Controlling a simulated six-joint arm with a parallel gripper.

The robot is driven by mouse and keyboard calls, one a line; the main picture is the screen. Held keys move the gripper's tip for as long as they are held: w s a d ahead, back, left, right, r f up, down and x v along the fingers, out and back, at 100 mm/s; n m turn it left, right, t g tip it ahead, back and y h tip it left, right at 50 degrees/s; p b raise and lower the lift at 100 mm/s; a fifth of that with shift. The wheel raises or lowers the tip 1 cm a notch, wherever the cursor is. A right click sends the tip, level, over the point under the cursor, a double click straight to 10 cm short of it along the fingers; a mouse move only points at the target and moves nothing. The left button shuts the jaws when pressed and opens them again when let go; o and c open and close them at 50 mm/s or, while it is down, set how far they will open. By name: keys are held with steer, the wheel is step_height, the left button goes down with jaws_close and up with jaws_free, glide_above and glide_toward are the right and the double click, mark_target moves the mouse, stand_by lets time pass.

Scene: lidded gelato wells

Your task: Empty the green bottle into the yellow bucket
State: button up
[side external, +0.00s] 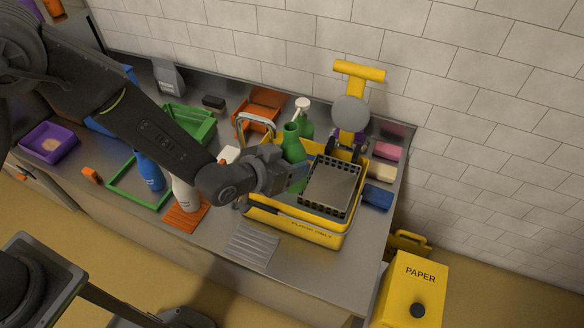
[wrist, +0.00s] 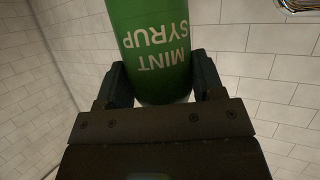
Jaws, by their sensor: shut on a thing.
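The green bottle (side external: 292,147) is held in my gripper (side external: 294,176), and its neck points up in the side view. In the wrist view the bottle (wrist: 155,45) reads "MINT SYRUP" upside down, and my gripper (wrist: 163,85) is shut around its body, one finger on each side. Its mouth is out of the wrist view. The yellow bucket (side external: 290,227) stands on the steel counter, marked with "ONLY" on its front. My gripper and the bottle are over its left part in the side view. The inside of the bucket is largely hidden.
A dark-edged grey wringer (side external: 331,187) covers the bucket's right part, with a yellow handle (side external: 360,71) rising behind. A green spray bottle (side external: 305,120) stands behind the held bottle. A white bottle (side external: 185,194) and blue bottle (side external: 150,171) stand left. A curved tap (side external: 256,119) is close behind.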

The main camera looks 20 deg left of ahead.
steer(key=shift+w+a+m, duration=0.1)
steer(key=shift+a+m, duration=0.05)
steer(key=shift+m, duration=0.15)
steer(key=s+d+r, duration=0.3)
steer(key=d+r, duration=0.1)
steer(key=d, duration=0.1)
steer(key=shift+s, duration=0.25)
steer(key=shift+w+a+f, duration=0.1)
steer(key=shift+a, duration=0.05)
stand_by(0.4)
steer(key=w+a+n+t+y, duration=0.1)
steer(key=w+a+y, duration=0.15)
steer(key=a, duration=0.75)
steer(key=w+a+n+y, duration=0.1)
steer(key=w+a, duration=0.3)
steer(key=a, duration=0.6)
steer(key=s+a+f+n+y, duration=0.1)
steer(key=s+a+n+y, duration=0.1)
steer(key=a, duration=1.3)
steer(key=shift+a+f+n, duration=0.3)
steer(key=shift+a+f, duration=0.05)
steer(key=shift+a, duration=0.05)
